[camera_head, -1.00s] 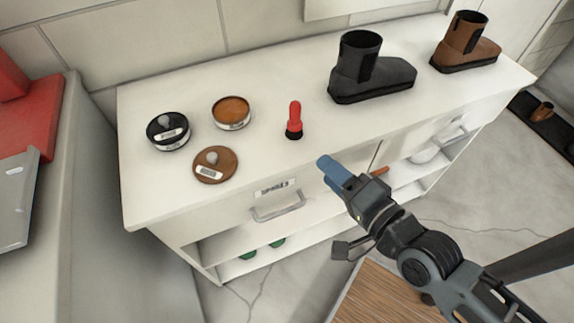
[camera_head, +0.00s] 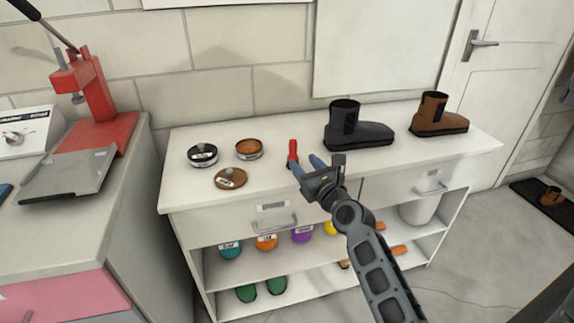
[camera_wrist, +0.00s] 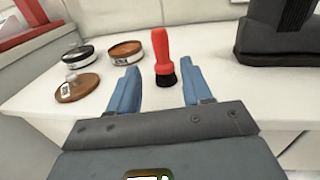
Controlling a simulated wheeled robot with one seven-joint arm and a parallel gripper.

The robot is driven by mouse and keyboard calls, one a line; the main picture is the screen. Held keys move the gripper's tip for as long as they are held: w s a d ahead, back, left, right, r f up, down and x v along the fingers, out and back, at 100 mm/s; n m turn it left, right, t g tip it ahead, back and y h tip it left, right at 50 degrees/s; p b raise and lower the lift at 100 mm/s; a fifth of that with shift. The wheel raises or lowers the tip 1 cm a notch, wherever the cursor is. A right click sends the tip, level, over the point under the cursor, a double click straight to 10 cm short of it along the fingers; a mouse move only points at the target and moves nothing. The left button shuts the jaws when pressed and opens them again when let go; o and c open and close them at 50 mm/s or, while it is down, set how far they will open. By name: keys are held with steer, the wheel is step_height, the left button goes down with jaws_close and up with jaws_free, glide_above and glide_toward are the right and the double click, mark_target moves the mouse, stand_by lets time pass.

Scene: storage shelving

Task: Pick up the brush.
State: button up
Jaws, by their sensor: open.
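The brush (camera_head: 293,152) stands upright on the white cabinet top, red handle up and dark bristles down. It also shows in the wrist view (camera_wrist: 162,57), a little beyond and between the two blue fingertips. My gripper (camera_head: 306,166) is open and empty, at the cabinet's front edge just in front of the brush. In the wrist view my gripper (camera_wrist: 160,82) has a finger on each side of the brush's line. I cannot tell whether the bristles are fully between the fingers. In the head view the fingers partly cover the brush's base.
Left of the brush are a black tin (camera_head: 203,155), an open brown tin (camera_head: 249,149) and a brown lid (camera_head: 230,178). A black boot (camera_head: 358,128) stands close on the right, a brown boot (camera_head: 438,117) farther right. The white cabinet (camera_head: 190,197) has lower shelves with colourful items.

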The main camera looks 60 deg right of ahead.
mark_target(295, 151)
steer(key=shift+w+d+r+m, duration=0.15)
steer(key=shift+w+d+m, duration=0.15)
steer(key=shift+w+d, duration=0.15)
steer(key=shift+x, duration=3.45)
steer(key=shift+s, duration=0.1)
steer(key=shift+c, duration=0.5)
jaws_close()
